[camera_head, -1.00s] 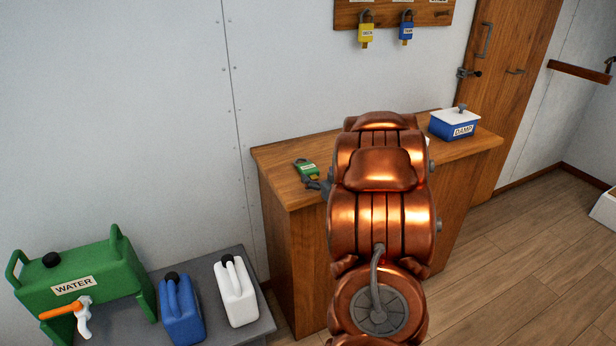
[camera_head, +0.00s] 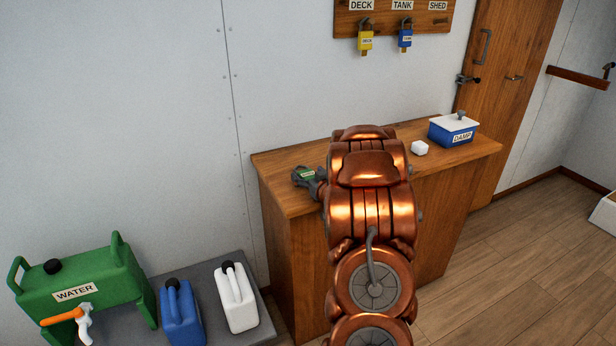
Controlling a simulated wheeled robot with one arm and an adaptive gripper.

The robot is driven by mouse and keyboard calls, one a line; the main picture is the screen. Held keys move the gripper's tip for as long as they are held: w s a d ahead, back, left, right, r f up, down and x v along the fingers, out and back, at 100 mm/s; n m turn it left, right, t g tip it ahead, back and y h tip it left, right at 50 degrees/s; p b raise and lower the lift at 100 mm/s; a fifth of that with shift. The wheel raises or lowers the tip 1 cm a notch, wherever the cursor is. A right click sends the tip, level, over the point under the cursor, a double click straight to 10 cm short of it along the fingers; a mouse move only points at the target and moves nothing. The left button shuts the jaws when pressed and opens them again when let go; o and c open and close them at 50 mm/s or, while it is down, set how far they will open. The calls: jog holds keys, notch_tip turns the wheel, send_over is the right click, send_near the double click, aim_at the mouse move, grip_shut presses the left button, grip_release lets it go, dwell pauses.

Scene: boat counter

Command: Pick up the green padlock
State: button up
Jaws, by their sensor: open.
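The green padlock (camera_head: 307,173) lies on the left part of the wooden counter (camera_head: 280,205). My gripper (camera_head: 304,178) is at the padlock, with its dark fingers around or over it, so part of the padlock is hidden. The fingers are small in this view, and I cannot tell whether they touch the padlock. My gripper is open. My copper-coloured arm covers the middle of the counter.
A yellow padlock (camera_head: 365,40) and a blue padlock (camera_head: 405,38) hang on a wall board (camera_head: 385,20). Jugs stand at lower left.

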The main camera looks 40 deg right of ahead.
jog(key=shift+w+d, duration=0.1)
jog(key=shift+w, duration=0.05)
jog(key=c, duration=1.2)
jog(key=shift+c, duration=0.2)
jog(key=shift+r, duration=0.1)
